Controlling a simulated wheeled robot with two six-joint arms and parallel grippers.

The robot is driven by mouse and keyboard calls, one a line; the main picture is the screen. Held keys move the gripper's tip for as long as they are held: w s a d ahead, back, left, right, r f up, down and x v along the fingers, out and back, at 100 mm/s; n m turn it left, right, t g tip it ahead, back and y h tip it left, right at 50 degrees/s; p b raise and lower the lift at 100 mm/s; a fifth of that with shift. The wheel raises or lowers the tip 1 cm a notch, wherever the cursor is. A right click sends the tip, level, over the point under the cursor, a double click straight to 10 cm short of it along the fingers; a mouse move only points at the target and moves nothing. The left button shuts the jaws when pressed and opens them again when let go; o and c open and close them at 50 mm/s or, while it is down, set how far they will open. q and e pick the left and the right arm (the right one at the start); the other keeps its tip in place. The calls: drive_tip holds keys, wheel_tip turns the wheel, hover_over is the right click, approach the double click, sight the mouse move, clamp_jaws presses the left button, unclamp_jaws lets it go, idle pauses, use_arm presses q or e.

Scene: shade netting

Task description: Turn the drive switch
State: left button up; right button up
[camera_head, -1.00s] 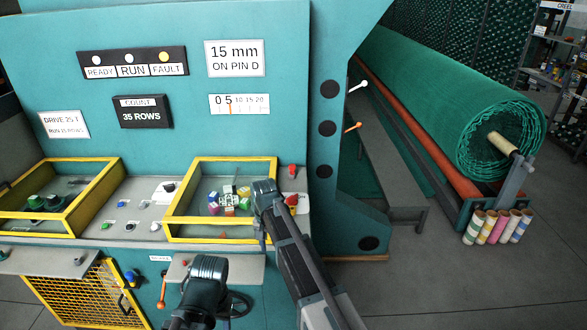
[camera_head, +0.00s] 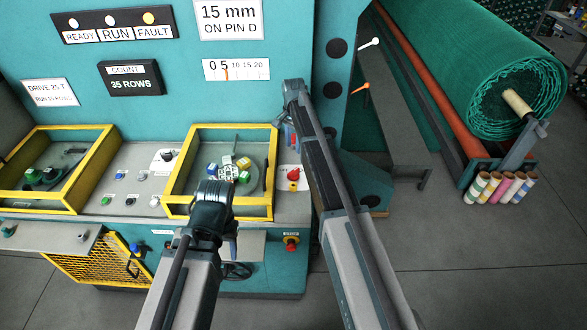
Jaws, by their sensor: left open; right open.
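A black rotary knob on a white plate (camera_head: 168,156) sits on the grey console between the two yellow-framed windows. A red knob (camera_head: 293,174) sits on another white plate right of the right window. The plates' lettering is too small to read, so I cannot tell which knob is the drive switch. My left gripper (camera_head: 212,193) is open, over the front edge of the right window and hiding part of it. My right gripper (camera_head: 293,88) is open, above and right of that window. Neither visibly holds anything.
The yellow frame (camera_head: 178,209) encloses several coloured blocks. Small buttons (camera_head: 130,202) lie left of it. A red stop button (camera_head: 290,243) is on the machine's front.

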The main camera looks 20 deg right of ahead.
sight(293, 171)
wheel_tip(293, 171, down, 14)
drive_tip(key=b, duration=1.3)
drive_tip(key=shift+r, duration=0.25)
clamp_jaws()
